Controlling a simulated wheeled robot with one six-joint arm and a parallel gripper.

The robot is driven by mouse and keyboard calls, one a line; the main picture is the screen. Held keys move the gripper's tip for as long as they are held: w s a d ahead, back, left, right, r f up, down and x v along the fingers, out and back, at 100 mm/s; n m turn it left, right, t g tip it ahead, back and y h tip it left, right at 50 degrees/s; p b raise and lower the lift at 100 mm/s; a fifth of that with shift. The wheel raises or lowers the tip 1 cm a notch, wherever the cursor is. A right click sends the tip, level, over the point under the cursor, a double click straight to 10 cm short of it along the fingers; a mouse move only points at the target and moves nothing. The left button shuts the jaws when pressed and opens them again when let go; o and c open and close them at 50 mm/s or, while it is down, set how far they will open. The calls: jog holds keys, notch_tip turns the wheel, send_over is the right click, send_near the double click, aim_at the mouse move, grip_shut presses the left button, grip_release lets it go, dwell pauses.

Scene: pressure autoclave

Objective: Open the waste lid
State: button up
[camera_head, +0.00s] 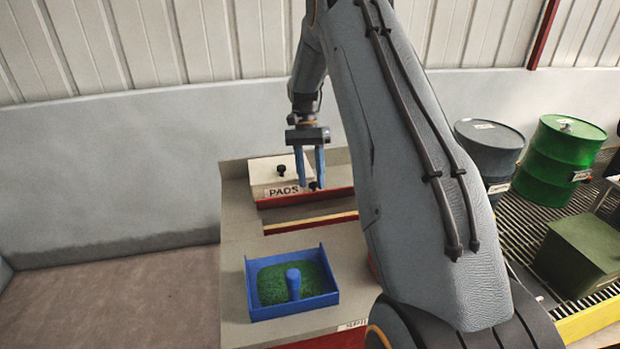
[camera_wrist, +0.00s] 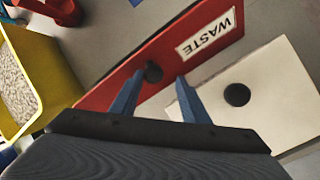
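The waste lid (camera_wrist: 120,78) is a red panel with a white WASTE label in the wrist view. Its black knob (camera_wrist: 152,72) shows between my fingertips, and whether they touch it I cannot tell. In the head view a red strip (camera_head: 332,195) below my gripper seems to be part of this lid. My gripper (camera_head: 311,183) points down with its two blue fingers apart, and in the wrist view the gripper (camera_wrist: 161,79) is open. A white PADS lid (camera_head: 262,170) with a black knob lies beside the red panel. It also shows in the wrist view (camera_wrist: 275,110).
A blue tray (camera_head: 331,298) with green granules and a blue post stands on the near bench. A yellow-walled container (camera_wrist: 48,75) with pale granules is at left in the wrist view. A grey drum (camera_head: 488,150), a green drum (camera_head: 565,165) and a green box (camera_head: 580,255) stand right.

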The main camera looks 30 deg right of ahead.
jog(key=b+v, duration=0.2)
jog(key=v, duration=0.5)
jog(key=shift+w+r, duration=0.2)
jog(key=shift+r, duration=0.1)
